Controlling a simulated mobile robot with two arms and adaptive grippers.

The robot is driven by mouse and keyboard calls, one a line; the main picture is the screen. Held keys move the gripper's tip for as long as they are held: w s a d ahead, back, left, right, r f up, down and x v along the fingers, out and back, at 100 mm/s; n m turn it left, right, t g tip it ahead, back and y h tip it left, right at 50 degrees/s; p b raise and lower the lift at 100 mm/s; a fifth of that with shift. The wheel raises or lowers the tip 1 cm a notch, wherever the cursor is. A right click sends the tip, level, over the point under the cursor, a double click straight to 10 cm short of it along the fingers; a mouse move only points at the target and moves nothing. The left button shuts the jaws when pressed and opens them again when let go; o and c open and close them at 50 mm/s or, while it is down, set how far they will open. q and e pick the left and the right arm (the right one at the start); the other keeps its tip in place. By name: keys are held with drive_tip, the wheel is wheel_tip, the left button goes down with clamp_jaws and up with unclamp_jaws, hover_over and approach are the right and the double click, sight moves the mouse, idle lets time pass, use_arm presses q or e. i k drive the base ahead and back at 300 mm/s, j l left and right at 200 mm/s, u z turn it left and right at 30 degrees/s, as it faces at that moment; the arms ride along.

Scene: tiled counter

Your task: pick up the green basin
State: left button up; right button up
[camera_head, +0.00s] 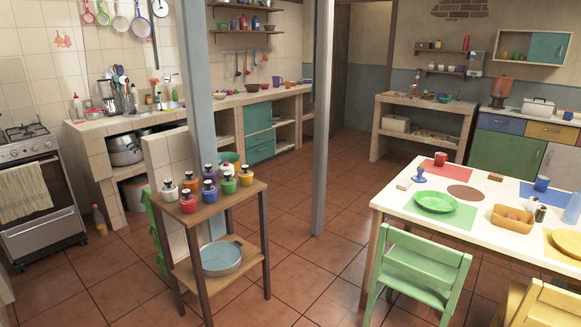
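A wide, shallow, pale blue-green basin (221,260) sits on the lower shelf of a small wooden stand (250,250). It is the only basin-shaped thing I see there, and nothing touches it but the shelf. A smaller green bowl (229,158) shows partly behind the jars on the stand's top; the jars hide much of it. Neither of my grippers shows in the head view.
Several coloured jars (189,202) crowd the stand's top. Grey posts (322,120) rise behind and beside the stand. A white table (390,201) with a green plate (435,201) and a green chair (415,268) stand at right. Tiled floor (310,255) between is clear.

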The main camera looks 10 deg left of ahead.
sight(231, 157)
drive_tip(key=i+j+u, duration=0.25)
drive_tip(key=j+u, duration=0.15)
drive_tip(key=i+j+u, duration=0.5)
drive_tip(key=i+u, duration=0.15)
drive_tip(key=u, duration=0.15)
drive_tip(key=i+j+u, duration=0.1)
drive_tip(key=i+u, duration=0.6)
drive_tip(key=i, duration=1.5)
drive_tip(key=i+z, duration=0.2)
drive_tip(key=i, duration=0.3)
drive_tip(key=i+z, duration=0.2)
drive_tip(key=i, duration=0.3)
drive_tip(key=i+j+z, duration=0.2)
drive_tip(key=i, duration=0.3)
drive_tip(key=i+j+z, duration=0.2)
drive_tip(key=i, duration=0.3)
drive_tip(key=i+l+z, duration=0.25)
drive_tip(key=i+z, duration=0.25)
drive_tip(key=i, duration=0.15)
drive_tip(key=i+z, duration=0.5)
drive_tip(key=i, duration=0.2)
drive_tip(key=i+j+z, duration=0.35)
drive_tip(key=i+z, duration=0.15)
drive_tip(key=i, duration=0.15)
